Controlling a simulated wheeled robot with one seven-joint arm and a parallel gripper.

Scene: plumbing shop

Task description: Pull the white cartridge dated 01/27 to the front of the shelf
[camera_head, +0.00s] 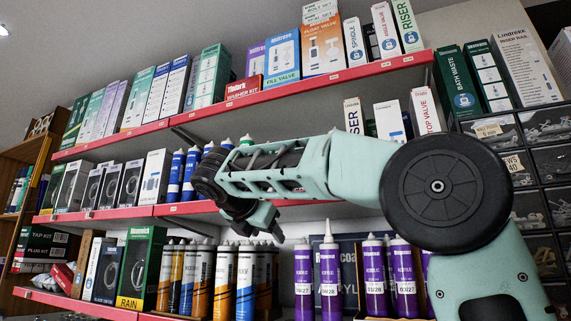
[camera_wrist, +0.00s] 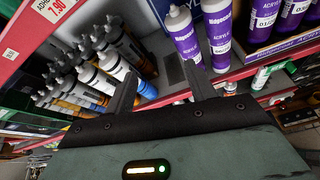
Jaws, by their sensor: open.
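White cartridges with pale nozzles stand in the lower shelf's row; one with a blue lower band (camera_head: 245,284) stands at the front in the head view. White cartridges (camera_wrist: 108,62) also show at the left of the wrist view. I cannot read a date on any of them, so I cannot tell which is 01/27. My gripper (camera_head: 270,228) is open and empty. It hangs in front of the shelf, at about the height of the nozzles in the head view. In the wrist view, my gripper's fingers (camera_wrist: 160,70) point toward the shelf, with the white cartridges beyond and left of them.
Orange-banded cartridges (camera_head: 198,283) stand left of the white ones. Purple acrylic cartridges (camera_head: 303,280) with date labels stand to the right. A green box (camera_head: 140,268) bounds the left. The red-edged middle shelf (camera_head: 180,208) runs close above the row.

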